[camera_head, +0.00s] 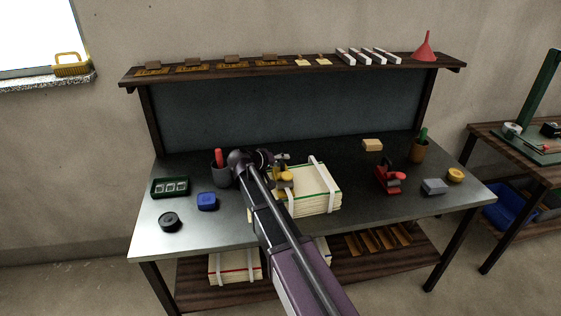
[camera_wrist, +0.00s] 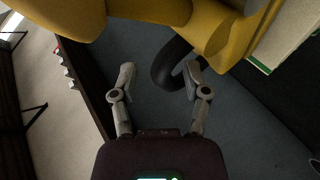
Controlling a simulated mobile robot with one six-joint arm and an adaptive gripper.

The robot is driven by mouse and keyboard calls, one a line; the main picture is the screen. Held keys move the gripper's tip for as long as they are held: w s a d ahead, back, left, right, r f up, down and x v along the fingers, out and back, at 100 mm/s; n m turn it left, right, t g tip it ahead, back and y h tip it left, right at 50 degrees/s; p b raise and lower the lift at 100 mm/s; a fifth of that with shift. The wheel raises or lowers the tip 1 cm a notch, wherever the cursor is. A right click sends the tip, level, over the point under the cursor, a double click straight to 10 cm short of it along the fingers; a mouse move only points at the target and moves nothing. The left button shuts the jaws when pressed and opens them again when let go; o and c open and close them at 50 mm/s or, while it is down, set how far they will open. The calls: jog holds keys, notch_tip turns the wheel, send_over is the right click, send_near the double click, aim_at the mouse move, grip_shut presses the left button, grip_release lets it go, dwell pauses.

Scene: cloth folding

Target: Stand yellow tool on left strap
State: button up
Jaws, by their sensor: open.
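The yellow tool (camera_head: 285,177) is upright at the left part of the cloth stack (camera_head: 312,190), over or beside the left white strap (camera_head: 292,207). My arm hides part of that area, so I cannot tell its exact contact with the strap. The right strap (camera_head: 324,172) is clear. My gripper (camera_head: 281,158) is just behind and above the tool. In the wrist view the yellow tool (camera_wrist: 215,28) fills the top, with a dark curved handle (camera_wrist: 172,62) between the spread fingers of my gripper (camera_wrist: 159,76). The fingers are apart, not visibly clamped on it.
A red tool (camera_head: 388,179), grey block (camera_head: 434,187) and brown cup (camera_head: 418,151) stand at right. A shelf (camera_head: 300,66) runs above.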

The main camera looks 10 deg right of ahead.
jog(key=p+v, duration=0.4)
jog(key=v, duration=0.7)
jog(key=shift+s+a+r+p, duration=0.15)
jog(key=shift+a+r+p, duration=0.05)
jog(key=shift+a+p, duration=0.15)
jog(key=shift+d, duration=0.1)
dwell(1.1)
